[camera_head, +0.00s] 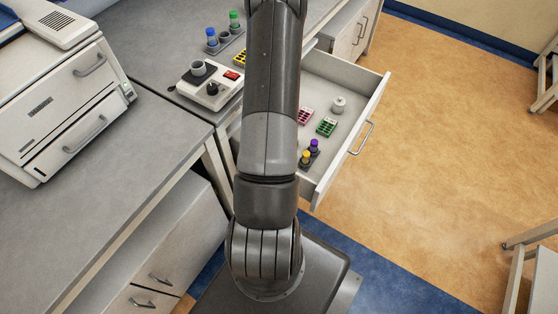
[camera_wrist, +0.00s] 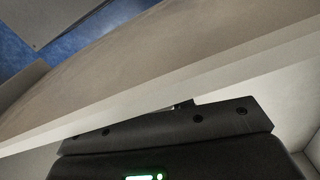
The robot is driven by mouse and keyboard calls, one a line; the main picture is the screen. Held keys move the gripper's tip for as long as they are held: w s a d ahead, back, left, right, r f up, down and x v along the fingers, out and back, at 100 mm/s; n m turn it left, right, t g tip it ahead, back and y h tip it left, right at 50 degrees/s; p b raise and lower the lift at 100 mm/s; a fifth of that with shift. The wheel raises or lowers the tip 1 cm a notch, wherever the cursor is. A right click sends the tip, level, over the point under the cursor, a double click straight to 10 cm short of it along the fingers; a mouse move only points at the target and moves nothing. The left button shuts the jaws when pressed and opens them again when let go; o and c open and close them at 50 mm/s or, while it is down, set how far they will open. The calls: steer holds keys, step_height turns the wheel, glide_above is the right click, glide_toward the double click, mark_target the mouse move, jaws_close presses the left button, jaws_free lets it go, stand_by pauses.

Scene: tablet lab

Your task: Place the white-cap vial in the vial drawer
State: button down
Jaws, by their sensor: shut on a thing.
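The vial drawer (camera_head: 350,78) is pulled open to the right of my arm in the head view. Inside it a yellow-capped vial (camera_head: 305,157) and a purple-capped vial (camera_head: 314,146) stand in a dark holder at the near end. My gripper (camera_wrist: 182,105) shows as a dark bar low in the wrist view, beside a long pale panel edge (camera_wrist: 150,98). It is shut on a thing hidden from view. My arm hides the gripper in the head view.
The drawer also holds a pink rack (camera_head: 304,116), a green rack (camera_head: 326,127) and a small white round object (camera_head: 338,104). A blue-capped vial (camera_head: 211,37) and a green-capped vial (camera_head: 234,20) stand on the bench, behind a white device (camera_head: 208,88).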

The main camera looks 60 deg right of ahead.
steer(key=shift+f, duration=0.5)
steer(key=shift+f, duration=0.15)
steer(key=c, duration=1.3)
jaws_free()
steer(key=shift+o, duration=0.2)
step_height(320, 180, up, 12)
steer(key=shift+r, duration=0.2)
